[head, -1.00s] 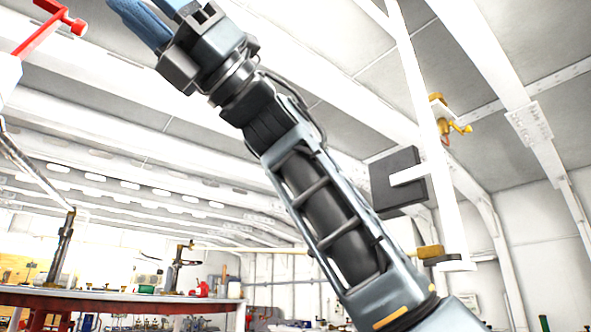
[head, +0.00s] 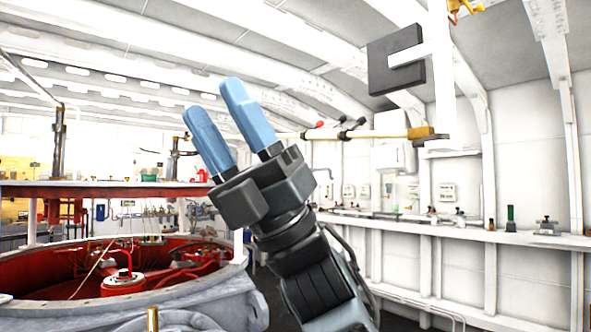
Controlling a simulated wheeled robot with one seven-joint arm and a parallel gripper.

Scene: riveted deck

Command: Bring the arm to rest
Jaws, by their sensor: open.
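My gripper (head: 220,110) is in the middle of the head view, at the end of my raised arm. Its two blue fingers point up and slightly left, stand apart, and have nothing between them. The dark wrist and upper arm links show below it, running down to the bottom edge. The rest of the arm is out of view.
A large round grey housing with a red inside (head: 70,285) stands at the lower left, under a red-edged round platform (head: 100,189). A white post with a dark block (head: 396,60) hangs at the upper right. A shelf (head: 450,232) with small items runs along the right wall.

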